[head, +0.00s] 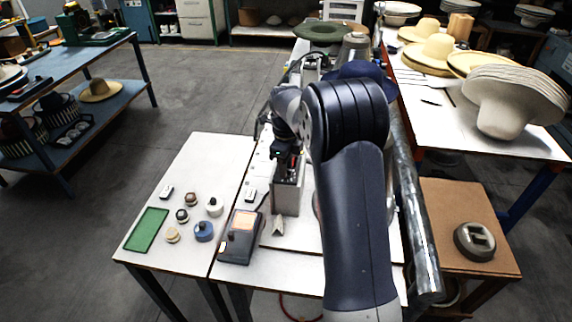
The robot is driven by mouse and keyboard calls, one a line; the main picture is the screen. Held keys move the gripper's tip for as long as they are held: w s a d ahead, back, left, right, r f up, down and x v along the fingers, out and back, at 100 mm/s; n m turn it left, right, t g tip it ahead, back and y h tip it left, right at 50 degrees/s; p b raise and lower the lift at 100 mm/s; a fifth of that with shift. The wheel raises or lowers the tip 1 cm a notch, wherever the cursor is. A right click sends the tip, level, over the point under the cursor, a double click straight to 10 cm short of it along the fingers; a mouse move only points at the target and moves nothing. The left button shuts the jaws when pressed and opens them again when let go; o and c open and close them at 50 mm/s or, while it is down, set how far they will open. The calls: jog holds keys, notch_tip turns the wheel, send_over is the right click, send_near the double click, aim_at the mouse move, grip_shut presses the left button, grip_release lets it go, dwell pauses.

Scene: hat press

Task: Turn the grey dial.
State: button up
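My gripper (287,160) is small and dark in the head view. It points down at or just above the top of an upright grey box (288,197) on the white table. My arm partly hides this area. I cannot tell whether the gripper touches the box, or whether its fingers are open or shut. No grey dial can be made out for certain; it may be on the grey box, hidden by the gripper, or too small to see. A dark control unit (240,237) with a lit orange screen stands in front and to the left of the box.
Several small round pieces, including a blue one (203,231) and a white one (214,207), lie left of the control unit beside a green mat (147,229). A round grey object (475,241) sits on a brown surface at right. Stacked hats (507,97) stand behind it.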

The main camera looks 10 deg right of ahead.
grip_shut()
jog(key=shift+n, duration=0.3)
jog(key=n, duration=1.1)
dwell(0.4)
dwell(0.3)
jog(key=shift+o, duration=0.6)
grip_release()
notch_tip(320, 180, up, 11)
jog(key=shift+b, duration=0.4)
